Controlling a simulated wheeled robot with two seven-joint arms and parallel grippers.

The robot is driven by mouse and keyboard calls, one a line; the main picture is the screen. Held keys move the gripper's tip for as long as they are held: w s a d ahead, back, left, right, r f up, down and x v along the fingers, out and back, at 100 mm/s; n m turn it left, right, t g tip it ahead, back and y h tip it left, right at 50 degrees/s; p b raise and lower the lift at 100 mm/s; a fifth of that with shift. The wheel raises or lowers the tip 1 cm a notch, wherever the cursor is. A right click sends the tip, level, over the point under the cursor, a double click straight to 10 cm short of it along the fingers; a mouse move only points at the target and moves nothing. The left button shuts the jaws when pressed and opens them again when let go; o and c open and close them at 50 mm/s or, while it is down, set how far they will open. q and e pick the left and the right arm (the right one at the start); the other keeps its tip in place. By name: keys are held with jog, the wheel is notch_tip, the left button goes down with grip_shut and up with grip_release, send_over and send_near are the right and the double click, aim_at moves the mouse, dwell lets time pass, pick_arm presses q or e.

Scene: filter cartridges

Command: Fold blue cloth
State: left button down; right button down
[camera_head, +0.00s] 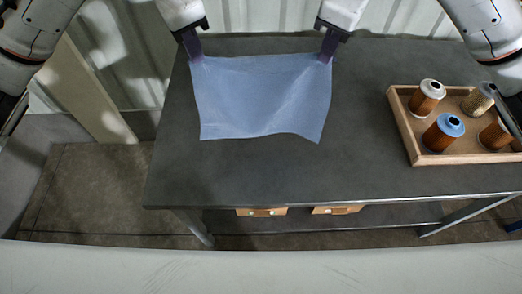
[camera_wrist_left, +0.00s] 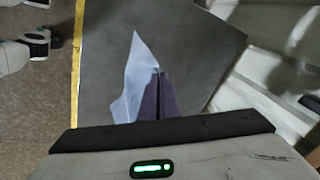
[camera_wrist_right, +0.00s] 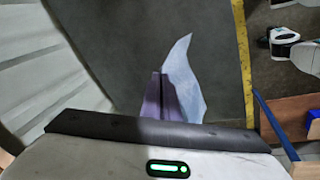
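The blue cloth (camera_head: 262,98) is spread out as one broad sheet over the left part of the dark table in the head view. Its near edge is wavy, and I cannot tell how much of it rests on the table. My left gripper (camera_head: 196,57) is shut on its far left corner. My right gripper (camera_head: 326,57) is shut on its far right corner. In the left wrist view the cloth (camera_wrist_left: 137,75) shows as a narrow sliver beside the closed fingers (camera_wrist_left: 160,97). The right wrist view shows the cloth (camera_wrist_right: 182,80) beside the closed fingers (camera_wrist_right: 161,98) too.
A wooden tray (camera_head: 431,159) with several filter cartridges, one with a blue cap (camera_head: 450,124), stands at the table's right. The table (camera_head: 270,175) is bare in front of the cloth and between cloth and tray. Wooden boxes (camera_head: 262,212) sit beneath the table.

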pick_arm(q)
jog(key=shift+w+r, duration=0.2)
jog(key=shift+r, duration=0.5)
pick_arm(e)
jog(key=shift+w+r, duration=0.2)
jog(key=shift+r, duration=0.5)
